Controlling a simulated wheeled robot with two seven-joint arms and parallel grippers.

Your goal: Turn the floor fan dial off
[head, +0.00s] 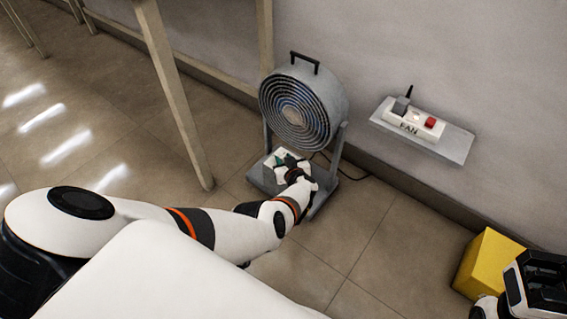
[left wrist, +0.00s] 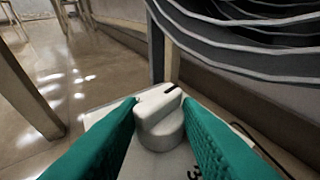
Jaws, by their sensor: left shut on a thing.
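The floor fan (head: 302,108) is grey with a round grille and stands on a base by the wall. Its white dial (left wrist: 160,128) sits on the white control box at the base. A dark mark on the dial points away from me and slightly right in the left wrist view. My left gripper (head: 288,164) is shut on the dial, with green fingers on both sides of it. In the head view the gripper hides the dial. A printed 3 shows partly on the box near the right finger. At the lower right, part of my right arm shows, its fingertips not visible.
A yellow block (head: 484,262) stands at the lower right. A wooden leg (head: 176,95) stands left of the fan. A cable runs behind the fan.

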